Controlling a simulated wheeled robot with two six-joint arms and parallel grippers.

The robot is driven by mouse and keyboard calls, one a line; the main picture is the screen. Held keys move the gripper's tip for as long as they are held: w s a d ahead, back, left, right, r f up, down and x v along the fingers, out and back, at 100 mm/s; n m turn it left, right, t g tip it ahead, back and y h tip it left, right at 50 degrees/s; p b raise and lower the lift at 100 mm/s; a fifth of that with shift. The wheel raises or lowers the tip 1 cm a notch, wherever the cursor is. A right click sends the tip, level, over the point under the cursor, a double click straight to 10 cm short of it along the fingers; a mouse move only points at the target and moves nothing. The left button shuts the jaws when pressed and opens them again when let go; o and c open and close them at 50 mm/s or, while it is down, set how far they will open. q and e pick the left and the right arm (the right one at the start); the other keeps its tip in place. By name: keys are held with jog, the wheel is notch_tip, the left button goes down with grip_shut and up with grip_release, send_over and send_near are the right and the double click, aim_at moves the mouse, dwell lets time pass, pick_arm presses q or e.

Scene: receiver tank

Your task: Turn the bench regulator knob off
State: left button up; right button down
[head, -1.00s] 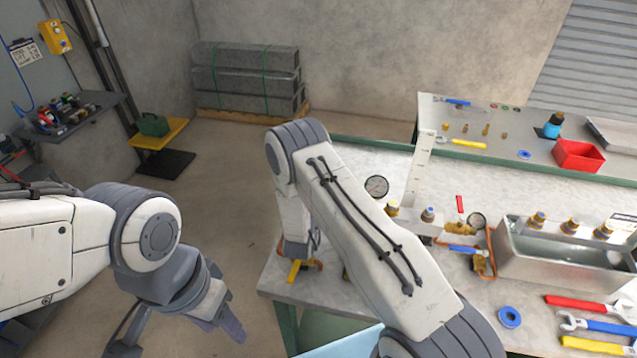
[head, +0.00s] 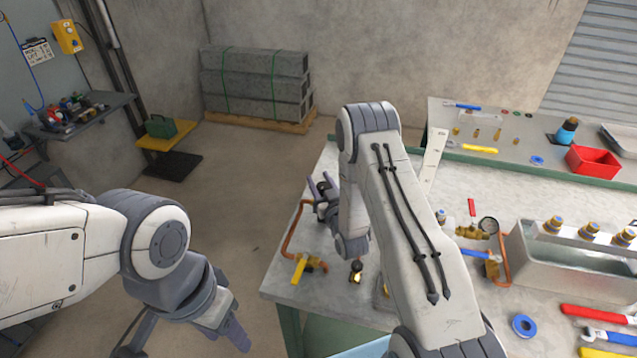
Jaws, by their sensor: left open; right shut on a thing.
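The bench (head: 420,325) stands in the middle and right of the head view. I cannot single out the regulator knob for certain; my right arm covers part of the bench. A small brass fitting with a dark part (head: 356,271) stands near the bench's front left. My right gripper (head: 322,186) is over the bench's left part, its fingers toward the back left. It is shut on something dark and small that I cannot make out. My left gripper (head: 185,340) is open and empty, pointing down over the floor left of the bench.
A copper pipe with a yellow-handled valve (head: 304,266) lies at the bench's left edge. The floor (head: 240,230) between shelf and bench is clear.

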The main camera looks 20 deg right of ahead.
jog(key=shift+w+r, duration=0.15)
jog(key=shift+r, duration=0.1)
jog(key=shift+c, duration=1.8)
grip_release()
jog(key=shift+f, duration=0.1)
jog(key=shift+f, duration=0.1)
jog(key=shift+s, duration=0.3)
jog(key=s+b, duration=0.2)
jog(key=s, duration=0.5)
jog(key=shift+b, duration=0.3)
